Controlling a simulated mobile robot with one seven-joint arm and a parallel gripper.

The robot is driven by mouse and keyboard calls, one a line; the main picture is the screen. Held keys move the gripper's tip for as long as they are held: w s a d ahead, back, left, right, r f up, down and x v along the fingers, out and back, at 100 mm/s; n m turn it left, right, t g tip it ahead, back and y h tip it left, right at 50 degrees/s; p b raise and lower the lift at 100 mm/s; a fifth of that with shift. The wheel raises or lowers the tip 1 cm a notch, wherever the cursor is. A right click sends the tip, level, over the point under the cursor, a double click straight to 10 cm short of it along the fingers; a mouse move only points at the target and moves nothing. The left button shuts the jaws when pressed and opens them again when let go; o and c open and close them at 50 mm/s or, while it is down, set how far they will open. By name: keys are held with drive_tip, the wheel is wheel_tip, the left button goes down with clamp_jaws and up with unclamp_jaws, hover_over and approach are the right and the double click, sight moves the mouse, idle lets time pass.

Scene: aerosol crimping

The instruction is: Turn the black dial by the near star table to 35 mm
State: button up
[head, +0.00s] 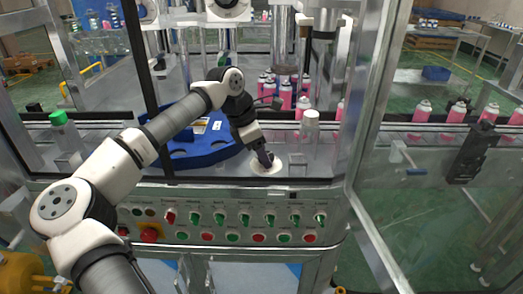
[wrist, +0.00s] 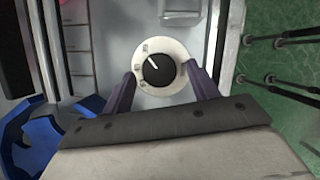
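The black dial (wrist: 160,71) sits on a round white plate (wrist: 178,54) in the wrist view. Its white pointer aims to the upper left. Small marks stand along the plate's left side, too small to read. My gripper (wrist: 162,88) is open, with one dark finger on each side of the dial and clear gaps to it. In the head view, my gripper (head: 265,158) reaches down over the white plate (head: 273,168) and hides much of the dial. The blue star table (head: 190,158) lies just left of it.
Clear machine panels and metal posts (head: 362,100) surround the station. Pink cans (head: 422,111) line the conveyor behind and to the right. A white-topped container (head: 310,125) stands right of my gripper. A switch panel (head: 230,215) runs along the front.

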drive_tip(key=b+v, duration=0.2)
drive_tip(key=v, duration=1.1)
drive_tip(key=shift+r, duration=0.35)
drive_tip(key=shift+a, duration=0.25)
